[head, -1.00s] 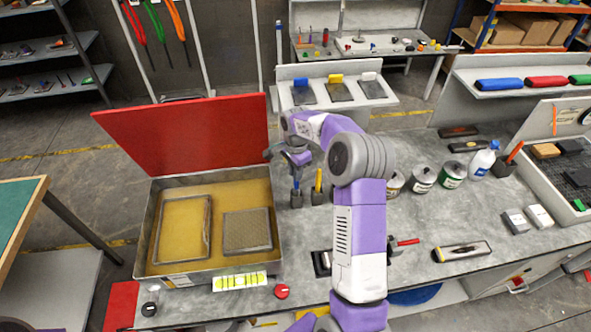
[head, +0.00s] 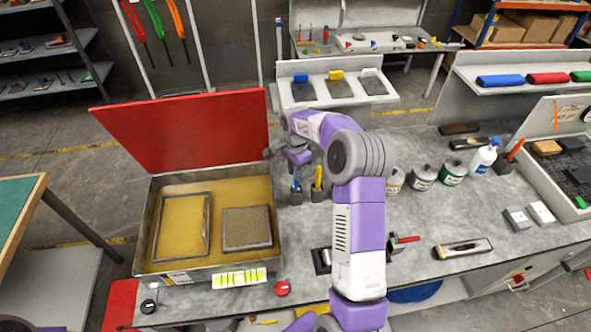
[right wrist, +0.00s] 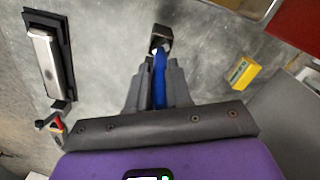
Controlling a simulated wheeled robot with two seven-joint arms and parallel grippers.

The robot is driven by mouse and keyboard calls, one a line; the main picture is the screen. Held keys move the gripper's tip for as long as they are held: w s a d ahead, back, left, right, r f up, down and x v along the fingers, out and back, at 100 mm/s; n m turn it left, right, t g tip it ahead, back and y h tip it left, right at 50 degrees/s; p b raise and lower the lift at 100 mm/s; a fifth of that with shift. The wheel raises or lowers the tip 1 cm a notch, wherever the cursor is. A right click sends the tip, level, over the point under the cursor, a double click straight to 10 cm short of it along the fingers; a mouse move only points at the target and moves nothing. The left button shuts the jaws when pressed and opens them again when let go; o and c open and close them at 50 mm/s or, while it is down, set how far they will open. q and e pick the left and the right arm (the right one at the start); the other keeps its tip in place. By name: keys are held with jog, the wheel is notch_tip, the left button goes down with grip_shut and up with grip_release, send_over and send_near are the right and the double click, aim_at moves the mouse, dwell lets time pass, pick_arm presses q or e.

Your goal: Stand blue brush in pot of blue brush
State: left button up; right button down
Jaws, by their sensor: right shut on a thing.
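My right gripper (head: 297,168) is shut on the blue brush (right wrist: 159,82), which shows between its fingers in the right wrist view. In the head view a little of the blue brush (head: 296,185) shows just below the gripper. The gripper is low above a dark square pot (head: 296,198). The brush's far end meets this pot's opening (right wrist: 161,38) in the right wrist view; how deep it sits is hidden. A second dark pot (head: 318,196) with a yellow brush (head: 318,177) stands close on the right. My left gripper is not in view.
An open tray (head: 145,235) with a raised red lid (head: 185,135) stands left of the pots. Several cans, including a green-labelled can (head: 453,173), and a white bottle (head: 483,158) stand to the right.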

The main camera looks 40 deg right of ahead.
jog(key=shift+f+b, duration=0.35)
jog(key=shift+f, duration=0.15)
jog(key=c, duration=1)
grip_release()
jog(key=shift+o, duration=0.2)
notch_tip(320, 180, up, 8)
jog(key=shift+f, duration=0.2)
